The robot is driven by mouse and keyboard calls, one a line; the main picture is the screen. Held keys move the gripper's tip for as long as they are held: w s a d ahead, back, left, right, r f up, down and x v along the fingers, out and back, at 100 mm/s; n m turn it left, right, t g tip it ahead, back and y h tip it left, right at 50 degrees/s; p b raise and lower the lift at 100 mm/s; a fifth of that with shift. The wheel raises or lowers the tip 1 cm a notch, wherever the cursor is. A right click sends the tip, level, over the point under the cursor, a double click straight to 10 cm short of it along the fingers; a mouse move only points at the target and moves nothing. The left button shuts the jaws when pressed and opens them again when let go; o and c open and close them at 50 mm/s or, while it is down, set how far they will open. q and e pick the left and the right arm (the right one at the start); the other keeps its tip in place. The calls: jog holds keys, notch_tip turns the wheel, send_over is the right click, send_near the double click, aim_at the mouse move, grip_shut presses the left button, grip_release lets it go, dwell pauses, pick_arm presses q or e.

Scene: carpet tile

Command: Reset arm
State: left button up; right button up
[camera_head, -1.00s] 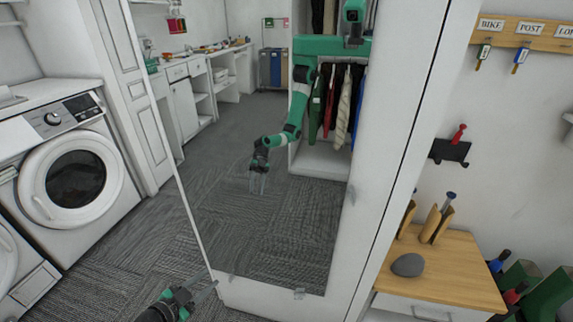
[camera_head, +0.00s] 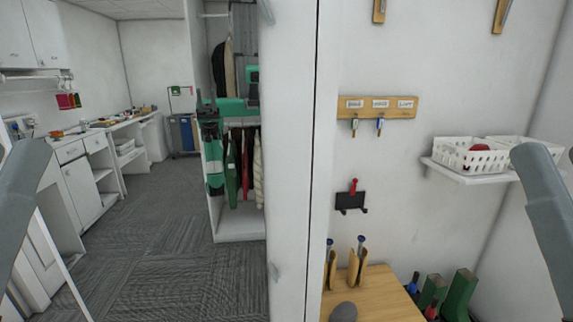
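My grippers are not in view. Two grey arm links, which look like mine, stand at the picture's edges: one at the left edge and one at the right edge. A green and black arm (camera_head: 212,150) hangs folded down at the middle left, within what looks like a tall mirror, so it may be a reflection. Its gripper cannot be made out.
A white upright panel (camera_head: 292,160) divides the view. To its right are a key rack (camera_head: 377,107), a wooden cabinet top (camera_head: 385,300) with a grey stone (camera_head: 343,312), a wall shelf with a white basket (camera_head: 470,157) and green boots (camera_head: 459,295).

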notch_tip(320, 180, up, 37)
jog(key=p, duration=3.3)
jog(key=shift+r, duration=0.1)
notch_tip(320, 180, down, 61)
jog(key=b, duration=6)
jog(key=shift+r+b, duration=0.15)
jog(key=shift+b, duration=0.2)
